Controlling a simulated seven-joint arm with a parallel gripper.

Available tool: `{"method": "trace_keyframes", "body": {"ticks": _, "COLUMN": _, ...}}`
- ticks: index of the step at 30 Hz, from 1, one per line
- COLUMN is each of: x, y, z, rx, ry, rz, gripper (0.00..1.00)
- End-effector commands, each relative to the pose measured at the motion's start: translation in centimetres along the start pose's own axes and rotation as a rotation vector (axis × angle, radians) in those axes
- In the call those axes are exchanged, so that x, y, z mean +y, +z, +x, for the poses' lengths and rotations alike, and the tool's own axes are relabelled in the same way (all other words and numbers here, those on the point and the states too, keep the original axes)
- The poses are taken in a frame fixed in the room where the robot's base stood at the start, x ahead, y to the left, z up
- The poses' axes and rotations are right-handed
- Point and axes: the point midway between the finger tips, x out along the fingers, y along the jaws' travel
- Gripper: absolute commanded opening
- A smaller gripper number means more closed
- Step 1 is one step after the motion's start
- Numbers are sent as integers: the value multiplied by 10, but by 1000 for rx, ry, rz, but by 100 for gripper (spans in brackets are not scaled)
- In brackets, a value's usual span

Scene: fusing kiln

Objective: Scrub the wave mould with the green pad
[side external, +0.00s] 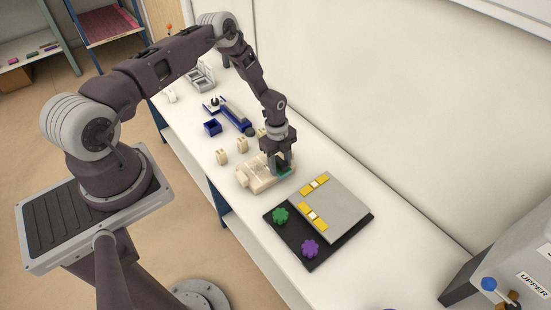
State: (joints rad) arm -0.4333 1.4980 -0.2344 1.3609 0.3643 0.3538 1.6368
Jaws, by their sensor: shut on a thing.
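The wave mould (259,175) is a cream block lying on the white bench, left of the black board. My gripper (282,169) points down at the mould's right end. It is shut on the green pad (286,173), of which only a teal-green edge shows below the fingers. The pad is at the mould's top or right edge; I cannot tell whether it touches the surface. My fingers hide part of the mould and most of the pad.
A black board (323,253) with a grey plate (335,205), a green knob (280,215) and a purple knob (309,248) lies to the right. Small cream blocks (222,157) and a blue box (212,127) stand behind the mould. The wall runs along the bench's far side.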

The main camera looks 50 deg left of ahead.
Motion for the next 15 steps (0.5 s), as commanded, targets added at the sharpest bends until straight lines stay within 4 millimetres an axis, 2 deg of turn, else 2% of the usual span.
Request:
{"method": "trace_keyframes", "body": {"ticks": 6, "x": 21, "y": 0, "z": 0, "rx": 1, "ry": 3, "rz": -2, "gripper": 7}}
{"method": "trace_keyframes", "body": {"ticks": 15, "x": 19, "y": 30, "z": -3, "rx": 0, "ry": 0, "rz": -4, "gripper": 7}}
